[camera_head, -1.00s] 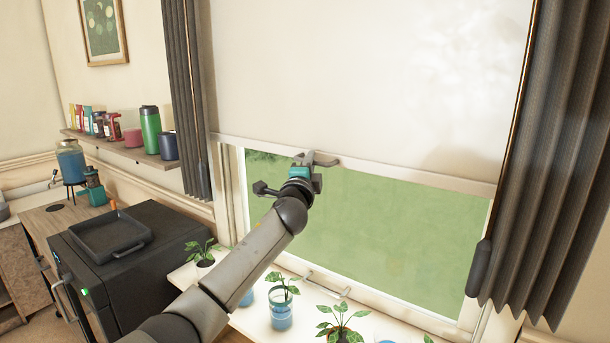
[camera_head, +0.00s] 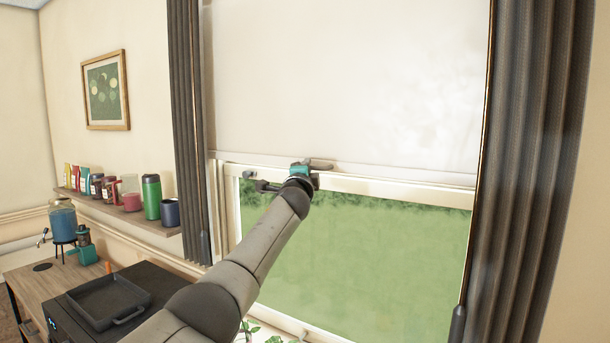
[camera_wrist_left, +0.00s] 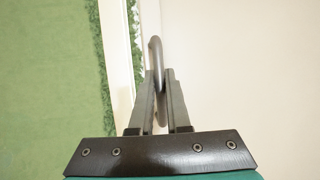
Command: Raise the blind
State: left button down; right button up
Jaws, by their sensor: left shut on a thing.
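The white blind (camera_head: 350,80) hangs over the upper part of the window (camera_head: 370,250), and green shows through the glass below it. Its bottom bar (camera_head: 410,176) runs across the window. My left gripper (camera_head: 310,166) is at that bar, left of its middle. In the left wrist view the two fingers (camera_wrist_left: 160,95) are shut on a grey curved handle (camera_wrist_left: 155,52) at the blind's lower edge. The blind's pale cloth (camera_wrist_left: 240,70) fills the right side there. My right gripper is not in view.
Dark curtains hang at the left (camera_head: 188,120) and right (camera_head: 535,180) of the window. A shelf (camera_head: 120,215) with cups and jars is on the left wall. A black box-shaped appliance (camera_head: 60,315) with a tray (camera_head: 108,302) stands below it. Plants (camera_head: 255,332) stand below the window.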

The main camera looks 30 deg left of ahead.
pick_arm(q)
jog(key=shift+r, duration=0.15)
jog(key=c, duration=0.9)
grip_release()
jog(key=shift+b+v, duration=1.35)
jog(key=shift+v, duration=6.25)
